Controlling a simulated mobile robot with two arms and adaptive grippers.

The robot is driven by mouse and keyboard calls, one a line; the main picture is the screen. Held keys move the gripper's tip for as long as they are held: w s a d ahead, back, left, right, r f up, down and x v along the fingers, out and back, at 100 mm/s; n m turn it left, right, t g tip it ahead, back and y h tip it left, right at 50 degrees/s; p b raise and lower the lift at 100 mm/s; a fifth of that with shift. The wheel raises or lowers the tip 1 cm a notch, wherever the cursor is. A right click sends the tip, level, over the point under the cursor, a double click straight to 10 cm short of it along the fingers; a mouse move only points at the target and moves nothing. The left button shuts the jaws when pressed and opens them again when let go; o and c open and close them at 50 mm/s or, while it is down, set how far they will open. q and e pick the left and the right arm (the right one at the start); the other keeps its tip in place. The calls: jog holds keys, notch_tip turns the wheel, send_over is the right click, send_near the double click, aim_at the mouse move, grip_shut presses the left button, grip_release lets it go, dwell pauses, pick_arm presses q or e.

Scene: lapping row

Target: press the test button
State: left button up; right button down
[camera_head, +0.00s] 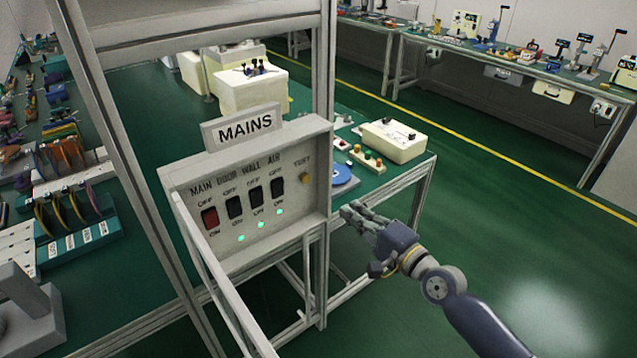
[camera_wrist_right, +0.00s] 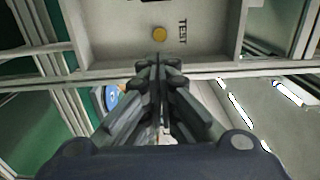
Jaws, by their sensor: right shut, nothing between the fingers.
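The test button (camera_head: 305,178) is a small round orange-yellow button under the word TEST, at the right end of the grey MAINS panel (camera_head: 318,150). In the right wrist view the button (camera_wrist_right: 159,34) shows just beyond the fingertips, with TEST written beside it. My right gripper (camera_head: 352,212) is shut and empty, to the right of and below the panel in the head view. In the wrist view its fingertips (camera_wrist_right: 158,62) point toward the button, and a gap seems to lie between them. My left gripper is not in view.
The panel also carries a red switch (camera_head: 210,217) and several black switches, with green lights below. A metal frame post (camera_head: 325,60) and a rail (camera_head: 215,265) stand close by. A bench with a white box (camera_head: 396,141) and a blue disc (camera_head: 342,174) is behind my gripper.

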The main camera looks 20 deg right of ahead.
jog(key=p, duration=0.1)
send_near(318, 184)
jog(key=w+a+r, duration=0.4)
jog(key=a+r, duration=0.1)
jog(key=shift+s, duration=0.1)
jog(key=shift+a+f, duration=0.1)
